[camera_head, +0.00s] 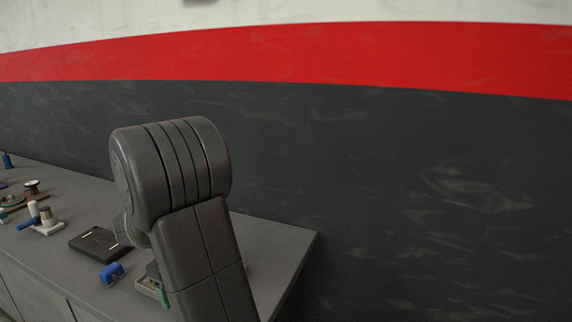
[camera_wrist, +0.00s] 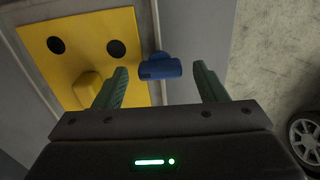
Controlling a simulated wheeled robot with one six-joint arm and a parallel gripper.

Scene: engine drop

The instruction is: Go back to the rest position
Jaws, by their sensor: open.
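My gripper (camera_wrist: 160,68) is open in the wrist view, with its two green fingers spread well apart. A small blue part (camera_wrist: 158,70) shows between the fingertips, with clear gaps on both sides. How far it lies beyond the fingertips I cannot tell. In the head view my dark arm stands in the middle and hides most of the area around the gripper.
A yellow plate (camera_wrist: 113,17) with two dark holes lies at upper left in the wrist view; a wheel (camera_wrist: 306,140) is at lower right. In the head view, the grey bench (camera_head: 60,262) bears a black block (camera_head: 88,243), a blue piece (camera_head: 111,273) and several small parts.

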